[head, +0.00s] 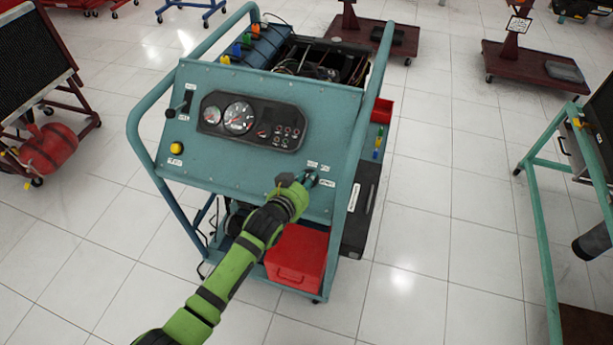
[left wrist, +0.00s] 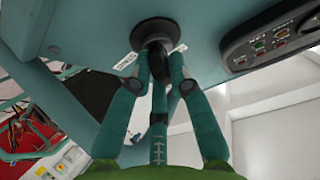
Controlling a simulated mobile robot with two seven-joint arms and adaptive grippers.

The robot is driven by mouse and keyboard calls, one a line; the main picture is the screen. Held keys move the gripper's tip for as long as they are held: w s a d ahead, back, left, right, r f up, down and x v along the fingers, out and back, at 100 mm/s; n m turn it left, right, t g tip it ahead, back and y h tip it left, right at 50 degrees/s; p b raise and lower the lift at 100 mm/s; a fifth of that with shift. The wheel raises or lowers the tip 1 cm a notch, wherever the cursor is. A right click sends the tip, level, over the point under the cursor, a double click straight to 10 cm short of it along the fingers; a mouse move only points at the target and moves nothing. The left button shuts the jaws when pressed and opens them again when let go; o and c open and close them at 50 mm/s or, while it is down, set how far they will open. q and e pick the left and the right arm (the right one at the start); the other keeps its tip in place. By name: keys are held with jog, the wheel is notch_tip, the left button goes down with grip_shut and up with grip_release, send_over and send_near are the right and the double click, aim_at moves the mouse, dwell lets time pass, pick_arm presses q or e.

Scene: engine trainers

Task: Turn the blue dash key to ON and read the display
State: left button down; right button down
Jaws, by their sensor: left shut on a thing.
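The teal dash panel (head: 203,90) of the engine trainer faces me. My left gripper (head: 308,181) reaches its lower right corner, beside small white labels. In the left wrist view my left gripper (left wrist: 157,72) is shut on the dash key (left wrist: 156,50), in front of a round black switch base (left wrist: 151,30) on the panel. The fingers hide most of the key; it looks dark there, and I cannot make out its blue colour or its turn position. The dark display cluster (head: 253,122) has round gauges and several small lamps; its readings are too small to tell. My right gripper is out of view.
A yellow button (head: 176,148) and a dark lever (head: 180,103) sit on the panel's left side. Teal frame rails (head: 368,85) run up both sides. A red box (head: 297,256) lies on the lower shelf. Tiled floor (head: 430,205) is clear to the right, before another teal stand (head: 540,230).

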pick_arm(q)
jog(key=m+g+h, duration=0.1)
jog(key=m, duration=0.2)
jog(key=shift+a+p, duration=0.15)
jog(key=shift+p, duration=0.2)
jog(key=shift+f+m+g+h, duration=0.1)
jog(key=shift+m+g+h, duration=0.5)
jog(key=shift+m, duration=1.2)
jog(key=c, duration=1.1)
grip_release()
jog(key=shift+c, duration=0.2)
jog(key=v, duration=1.2)
